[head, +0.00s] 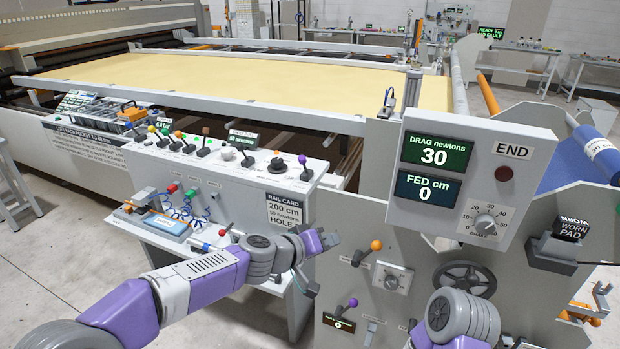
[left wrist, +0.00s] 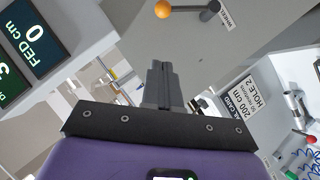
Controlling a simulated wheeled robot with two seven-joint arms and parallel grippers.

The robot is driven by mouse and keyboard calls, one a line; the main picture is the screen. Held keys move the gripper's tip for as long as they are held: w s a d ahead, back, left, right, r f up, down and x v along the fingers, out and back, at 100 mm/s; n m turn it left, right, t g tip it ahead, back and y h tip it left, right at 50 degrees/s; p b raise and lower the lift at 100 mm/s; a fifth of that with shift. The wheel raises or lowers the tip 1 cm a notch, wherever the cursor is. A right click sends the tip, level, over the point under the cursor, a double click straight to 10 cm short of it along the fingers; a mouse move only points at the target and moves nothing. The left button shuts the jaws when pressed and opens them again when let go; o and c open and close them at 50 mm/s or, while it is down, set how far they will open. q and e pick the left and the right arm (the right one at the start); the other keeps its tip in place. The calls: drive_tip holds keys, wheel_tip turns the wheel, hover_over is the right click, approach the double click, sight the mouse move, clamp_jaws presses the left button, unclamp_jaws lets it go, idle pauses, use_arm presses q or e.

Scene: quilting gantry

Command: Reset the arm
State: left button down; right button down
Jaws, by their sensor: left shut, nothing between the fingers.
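My left arm reaches in from the lower left in the head view, in front of the machine's control panels. My left gripper (head: 333,239) is at its end, in the gap between the white control console (head: 225,172) and the grey panel (head: 400,225) on the right. In the left wrist view my left gripper (left wrist: 162,82) is shut, its two grey fingers together with nothing between them. An orange-knobbed lever (left wrist: 163,9) shows beyond the fingertips, apart from them; it also shows in the head view (head: 376,245). My right gripper is not in view; part of my right arm shows at the lower right.
A display box (head: 470,185) reads DRAG 30 and FED 0. A rail card (head: 284,211) is on the console's front. Several levers and a small tray with a blue device (head: 166,224) are near my left forearm. A purple-knobbed lever (head: 353,303) sits lower right of the gripper.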

use_arm(q)
drive_tip(key=s+a+f+n+g+y+p, duration=0.15)
drive_tip(key=a+f, duration=0.25)
drive_tip(key=f, duration=0.5)
drive_tip(key=s+a+f+g+y, duration=0.1)
drive_tip(key=s+a+f+y, duration=0.2)
drive_tip(key=f, duration=0.6)
drive_tip(key=s+a+f+n+g+y+p, duration=0.1)
drive_tip(key=s+a+f, duration=0.1)
drive_tip(key=a+f, duration=0.5)
drive_tip(key=s+a+f+g+p, duration=0.1)
drive_tip(key=s+a+f+g, duration=0.1)
drive_tip(key=s+f, duration=0.5)
drive_tip(key=s+a+f+g+y, duration=0.1)
drive_tip(key=s+f, duration=0.6)
drive_tip(key=s, duration=0.7)
drive_tip(key=shift+s+a+f+g+p, duration=0.35)
drive_tip(key=shift+a+f+g, duration=0.1)
drive_tip(key=shift+a, duration=0.35)
drive_tip(key=shift+n, duration=0.25)
